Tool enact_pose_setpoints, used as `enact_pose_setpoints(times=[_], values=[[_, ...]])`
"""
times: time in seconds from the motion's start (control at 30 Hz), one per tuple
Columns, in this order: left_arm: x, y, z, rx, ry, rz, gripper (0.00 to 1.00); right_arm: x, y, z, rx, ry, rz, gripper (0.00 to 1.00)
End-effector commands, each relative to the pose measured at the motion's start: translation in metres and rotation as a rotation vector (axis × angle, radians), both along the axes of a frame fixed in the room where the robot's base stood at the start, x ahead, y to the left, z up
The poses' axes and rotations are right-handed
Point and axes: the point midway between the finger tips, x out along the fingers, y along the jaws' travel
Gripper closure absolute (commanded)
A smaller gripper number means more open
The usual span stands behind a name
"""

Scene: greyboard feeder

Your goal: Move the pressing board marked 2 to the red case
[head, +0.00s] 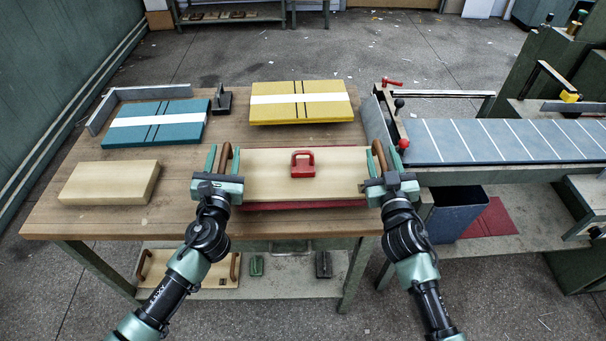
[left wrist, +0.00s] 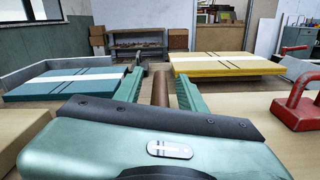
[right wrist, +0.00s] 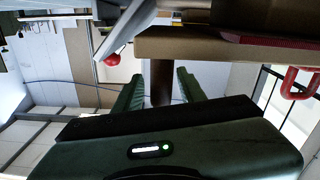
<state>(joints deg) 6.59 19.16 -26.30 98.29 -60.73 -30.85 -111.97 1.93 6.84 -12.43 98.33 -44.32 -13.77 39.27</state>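A pale board (head: 265,180) with a brown handle at each end lies at the table's front middle. Red edges of what looks like the red case (head: 300,205) show under it; the rest is hidden. A red weight with a loop grip (head: 303,165) stands on the board. I see no number on it. My left gripper (head: 224,160) has its fingers on either side of the left handle (left wrist: 160,88), with gaps. My right gripper (head: 379,162) has its fingers on either side of the right handle (right wrist: 161,82), also with gaps. Both look open.
A teal case (head: 180,121), a yellow case (head: 335,103) and a plain pale board (head: 110,182) lie on the wooden table (head: 190,175). Another handled board (head: 190,281) lies on the lower shelf. A blue striped feeder (head: 500,140) adjoins at right.

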Motion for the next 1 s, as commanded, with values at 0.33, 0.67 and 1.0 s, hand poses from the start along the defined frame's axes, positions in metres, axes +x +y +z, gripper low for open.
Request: enact_pose_setpoints(times=[0.33,0.67,1.0], values=[[-0.024,-0.002,-0.001,-0.001,0.002,-0.003,0.60,0.000,0.001,0.000,0.003,0.000,0.001,0.60],[-0.093,-0.005,-0.001,-0.001,0.002,-0.002,0.60,0.000,0.001,0.000,0.003,0.001,0.002,0.60],[-0.120,-0.006,0.000,0.000,-0.001,0.000,0.60,-0.007,0.001,-0.001,0.004,0.003,0.002,0.60]])
